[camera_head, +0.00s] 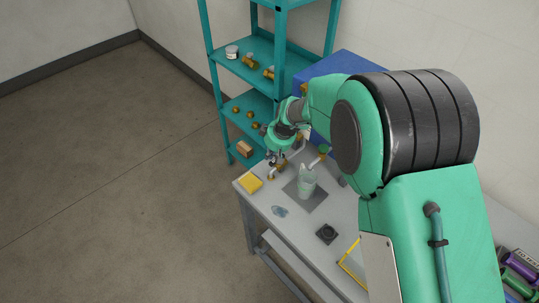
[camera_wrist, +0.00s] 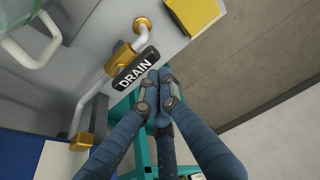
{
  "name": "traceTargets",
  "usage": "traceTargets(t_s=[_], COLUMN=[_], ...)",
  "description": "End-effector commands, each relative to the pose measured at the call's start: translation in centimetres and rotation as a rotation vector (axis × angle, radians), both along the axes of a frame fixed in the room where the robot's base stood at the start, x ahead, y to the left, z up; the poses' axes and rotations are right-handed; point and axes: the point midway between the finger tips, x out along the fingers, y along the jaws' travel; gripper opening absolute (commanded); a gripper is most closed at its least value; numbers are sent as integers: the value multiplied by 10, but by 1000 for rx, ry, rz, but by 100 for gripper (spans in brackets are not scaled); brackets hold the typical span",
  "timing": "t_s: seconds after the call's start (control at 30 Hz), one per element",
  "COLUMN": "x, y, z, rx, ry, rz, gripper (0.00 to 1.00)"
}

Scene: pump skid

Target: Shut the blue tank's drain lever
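The blue tank (camera_head: 338,64) stands at the back of the bench, partly behind my arm; a blue corner of it (camera_wrist: 57,165) shows in the wrist view. A pale pipe (camera_wrist: 88,103) leads from a brass fitting (camera_wrist: 82,141) to a brass valve (camera_wrist: 122,60) and a downturned outlet. The black drain lever (camera_wrist: 136,69), marked DRAIN, points from the valve toward my fingers, at an angle to the pipe. My gripper (camera_wrist: 159,78) has its fingertips together beside the lever's free end, with nothing visible between them. Whether they touch the lever I cannot tell. In the head view my gripper (camera_head: 275,158) is small.
A clear jug (camera_head: 307,182) stands on a grey mat on the bench. A yellow sponge-like block (camera_head: 250,183) lies at the bench corner, near the outlet. A teal shelf (camera_head: 245,97) with small parts stands behind. Open floor (camera_head: 110,180) lies to the left.

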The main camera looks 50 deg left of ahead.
Motion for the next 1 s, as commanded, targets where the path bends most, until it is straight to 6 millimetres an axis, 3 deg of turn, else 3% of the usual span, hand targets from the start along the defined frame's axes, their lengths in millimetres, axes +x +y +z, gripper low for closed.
traceTargets(t_s=[1.0], x=[-2], y=[-7], z=[-2], rx=[0], ry=[0], rz=[155], gripper=[0])
